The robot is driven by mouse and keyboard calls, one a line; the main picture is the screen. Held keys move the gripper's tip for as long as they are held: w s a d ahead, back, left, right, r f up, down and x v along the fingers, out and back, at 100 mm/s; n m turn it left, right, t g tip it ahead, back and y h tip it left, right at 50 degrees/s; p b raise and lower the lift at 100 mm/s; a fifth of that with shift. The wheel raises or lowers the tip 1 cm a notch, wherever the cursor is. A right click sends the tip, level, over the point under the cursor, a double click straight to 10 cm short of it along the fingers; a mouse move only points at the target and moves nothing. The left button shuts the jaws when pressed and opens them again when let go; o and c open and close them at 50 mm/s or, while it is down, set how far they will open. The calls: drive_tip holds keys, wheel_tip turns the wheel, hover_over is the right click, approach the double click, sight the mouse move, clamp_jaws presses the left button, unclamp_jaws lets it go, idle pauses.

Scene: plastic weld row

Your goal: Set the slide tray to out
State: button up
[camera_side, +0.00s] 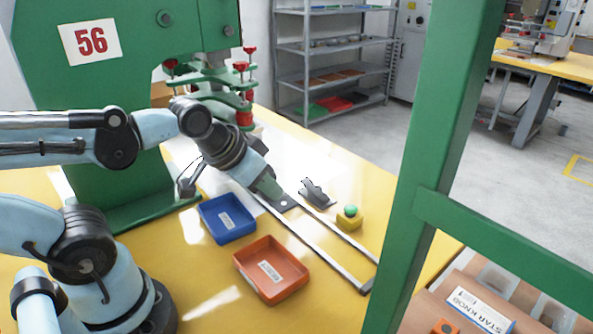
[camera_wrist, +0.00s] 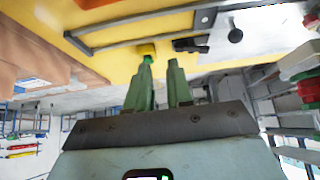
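The slide tray's grey rails (camera_side: 325,250) run along the yellow table from the press toward the front right and end in a crossbar. A grey plate (camera_side: 286,204) with a hole lies at their press end; it also shows in the wrist view (camera_wrist: 205,19). I cannot tell the tray's set position. My gripper (camera_side: 272,190) points down near this plate; contact is unclear. In the wrist view my gripper (camera_wrist: 160,64) has two green fingers apart, with nothing visible between them. A black knob (camera_wrist: 236,35) shows to the right of the fingers.
A dark clamp-like part (camera_side: 316,193) and a yellow box with a green button (camera_side: 349,217) stand beside the rails. A blue bin (camera_side: 227,219) and an orange bin (camera_side: 271,270) lie left of them. A green post (camera_side: 432,150) rises at right.

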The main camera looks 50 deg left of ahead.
drive_tip(key=o, duration=0.6)
drive_tip(key=w+a+r+g+y, duration=0.1)
drive_tip(key=w+a+r+g, duration=0.2)
drive_tip(key=w+a, duration=0.1)
drive_tip(key=shift+w+a+r+n, duration=0.25)
drive_tip(key=shift+w+a+n, duration=0.15)
drive_tip(key=shift+w, duration=0.35)
drive_tip(key=w+a+n+g+y, duration=0.1)
drive_tip(key=w+a+g, duration=0.3)
drive_tip(key=w+a, duration=0.25)
drive_tip(key=a+f, duration=0.1)
drive_tip(key=f, duration=0.3)
drive_tip(key=a+f, duration=0.1)
drive_tip(key=f, duration=0.3)
drive_tip(key=a+f, duration=0.1)
drive_tip(key=f, duration=0.3)
drive_tip(key=shift+s+a+f, duration=0.1)
drive_tip(key=shift+s+f, duration=0.3)
clamp_jaws()
